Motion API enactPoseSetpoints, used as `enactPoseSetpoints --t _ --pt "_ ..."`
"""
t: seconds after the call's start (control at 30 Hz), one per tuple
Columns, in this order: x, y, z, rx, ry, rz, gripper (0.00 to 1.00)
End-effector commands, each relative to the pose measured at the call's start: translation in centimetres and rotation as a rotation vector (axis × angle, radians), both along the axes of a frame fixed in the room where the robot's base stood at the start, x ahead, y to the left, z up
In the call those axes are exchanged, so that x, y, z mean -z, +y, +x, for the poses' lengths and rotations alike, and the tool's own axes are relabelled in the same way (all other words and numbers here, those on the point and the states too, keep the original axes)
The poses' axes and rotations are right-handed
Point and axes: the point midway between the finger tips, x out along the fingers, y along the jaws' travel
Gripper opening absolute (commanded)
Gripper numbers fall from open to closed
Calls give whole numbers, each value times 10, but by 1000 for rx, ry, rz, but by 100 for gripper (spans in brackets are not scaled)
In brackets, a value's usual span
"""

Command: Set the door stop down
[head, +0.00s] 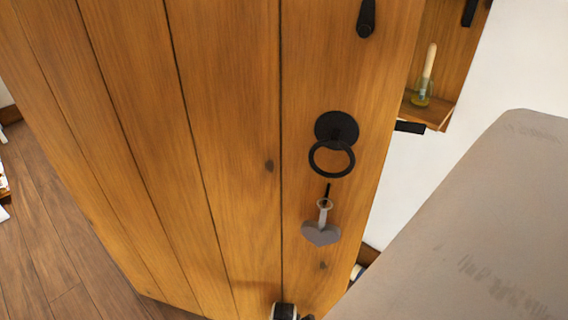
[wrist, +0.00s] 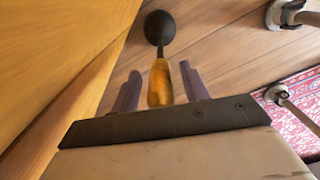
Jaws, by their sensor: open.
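The door stop, as I take it, shows in the wrist view as a black rounded end (wrist: 160,27) with a thin dark neck and an orange-brown wooden handle (wrist: 160,84). The handle lies between the two dark fingers of my gripper (wrist: 159,84), which is open. A gap shows on both sides of the handle. The black end appears against the plank floor; I cannot tell for sure that it touches it. I cannot make out the door stop in the head view.
A plank door (head: 225,130) with a black ring handle (head: 332,158) and a hanging grey heart (head: 321,233) fills the head view. A wall shelf (head: 428,114) is behind it. In the wrist view, floor (wrist: 215,40) is bare beside the door stop; a red patterned rug (wrist: 301,92) lies right.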

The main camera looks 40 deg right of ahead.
Motion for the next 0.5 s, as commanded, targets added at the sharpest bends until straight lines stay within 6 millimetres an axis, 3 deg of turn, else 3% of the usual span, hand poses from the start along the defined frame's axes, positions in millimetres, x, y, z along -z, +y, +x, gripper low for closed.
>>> enactPoseSetpoints --t 0.17,0.5 --pt "-10 -1 1 0 -1 -2 45" --pt "-79 -1 1 -1 -3 -4 45"
